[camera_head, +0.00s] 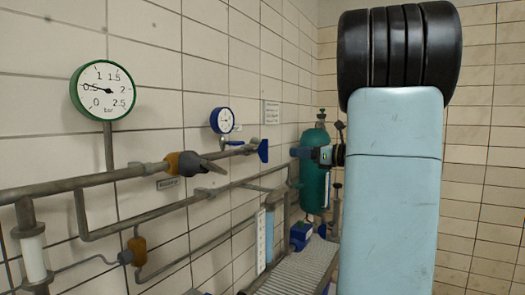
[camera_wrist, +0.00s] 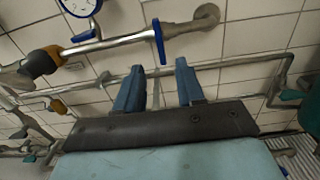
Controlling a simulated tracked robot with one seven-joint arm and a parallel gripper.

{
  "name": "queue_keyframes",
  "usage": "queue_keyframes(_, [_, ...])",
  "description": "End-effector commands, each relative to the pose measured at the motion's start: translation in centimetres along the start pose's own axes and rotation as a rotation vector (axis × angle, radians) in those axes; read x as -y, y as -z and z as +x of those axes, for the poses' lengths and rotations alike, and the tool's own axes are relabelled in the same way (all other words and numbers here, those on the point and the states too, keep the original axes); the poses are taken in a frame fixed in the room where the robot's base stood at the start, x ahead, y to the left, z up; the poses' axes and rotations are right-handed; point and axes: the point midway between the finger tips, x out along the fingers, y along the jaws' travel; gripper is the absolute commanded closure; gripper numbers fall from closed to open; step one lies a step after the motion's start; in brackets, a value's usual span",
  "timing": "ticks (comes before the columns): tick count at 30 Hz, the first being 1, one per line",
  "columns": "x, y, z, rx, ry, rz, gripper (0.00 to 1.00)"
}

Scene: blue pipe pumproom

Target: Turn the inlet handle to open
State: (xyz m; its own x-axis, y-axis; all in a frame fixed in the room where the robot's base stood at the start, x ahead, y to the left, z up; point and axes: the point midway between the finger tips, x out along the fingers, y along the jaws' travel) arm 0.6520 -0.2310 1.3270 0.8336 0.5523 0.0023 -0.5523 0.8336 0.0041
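A blue lever handle (camera_head: 263,150) sits at the end of a grey pipe stub on the tiled wall; in the wrist view this handle (camera_wrist: 158,42) stands upright across the pipe, just beyond my fingertips. A second valve with a yellow-orange body and grey lever (camera_head: 196,163) sits on the nearer pipe; its body also shows in the wrist view (camera_wrist: 42,62). No readable label shows which is the inlet. My gripper (camera_wrist: 159,66) is open and empty, its two blue fingers apart below the blue handle, not touching it. My arm hides the right of the head view.
A green-rimmed gauge (camera_head: 103,90) reads near 0.5, and a smaller blue gauge (camera_head: 222,120) hangs above the pipe. A teal tank (camera_head: 314,186) stands behind my gripper. Lower pipes (camera_head: 150,205) run along the wall. A grey grating (camera_head: 292,272) lies below.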

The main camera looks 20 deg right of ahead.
Motion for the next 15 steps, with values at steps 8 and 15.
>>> queue_keyframes(8, [-0.1, 0.0, 3.8, -0.002, -0.002, -0.002, 0.62])
queue_keyframes(15, [0.0, 0.1, 8.0, -0.003, -0.001, -0.002, 0.62])
